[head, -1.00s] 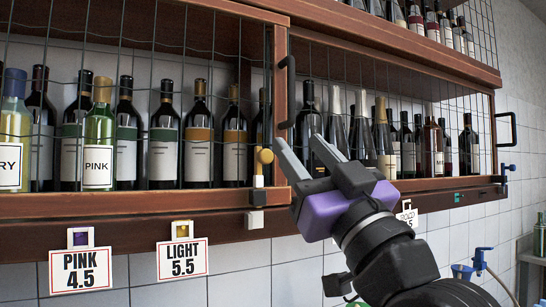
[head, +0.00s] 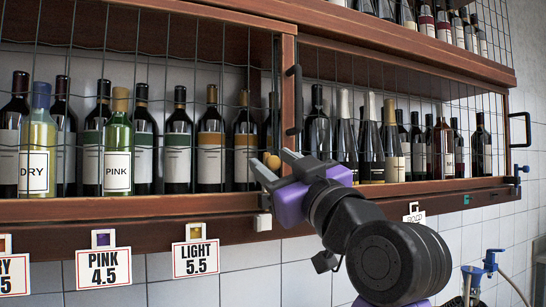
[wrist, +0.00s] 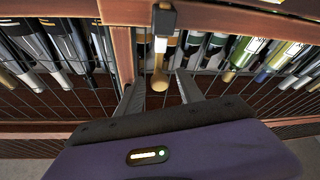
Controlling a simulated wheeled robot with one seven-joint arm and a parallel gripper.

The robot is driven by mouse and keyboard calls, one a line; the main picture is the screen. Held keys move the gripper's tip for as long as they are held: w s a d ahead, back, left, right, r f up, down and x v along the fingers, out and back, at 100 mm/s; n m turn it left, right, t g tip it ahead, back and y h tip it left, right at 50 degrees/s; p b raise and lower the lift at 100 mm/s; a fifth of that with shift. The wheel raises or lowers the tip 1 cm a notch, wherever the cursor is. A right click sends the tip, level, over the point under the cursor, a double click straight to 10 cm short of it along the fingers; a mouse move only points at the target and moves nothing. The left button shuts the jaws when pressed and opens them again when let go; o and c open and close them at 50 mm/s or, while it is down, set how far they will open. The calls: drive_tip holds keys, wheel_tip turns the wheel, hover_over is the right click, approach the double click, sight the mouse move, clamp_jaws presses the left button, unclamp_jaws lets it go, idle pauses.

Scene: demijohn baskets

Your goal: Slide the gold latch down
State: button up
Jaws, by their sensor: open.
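The gold latch (head: 273,163) is a small rounded gold knob on the wooden frame beside the left rack's wire mesh door. In the wrist view the gold latch (wrist: 160,81) shows as a rod with a round end, coming from a black block (wrist: 163,18). My gripper (head: 271,162) is open at the latch. In the wrist view the fingers of my gripper (wrist: 158,80) stand one on each side of the knob, with gaps visible on both sides. Part of the latch's lower body is hidden by a finger in the head view.
Mesh doors cover shelves of wine bottles (head: 210,150). A black handle (head: 294,100) stands upright just above my gripper. Price signs (head: 104,267) hang from the lower ledge. A blue tap (head: 490,262) is at the lower right.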

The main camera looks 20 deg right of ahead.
drive_tip(key=shift+w+r, duration=0.15)
drive_tip(key=shift+w, duration=0.3)
drive_tip(key=shift+c, duration=0.4)
clamp_jaws()
idle(0.8)
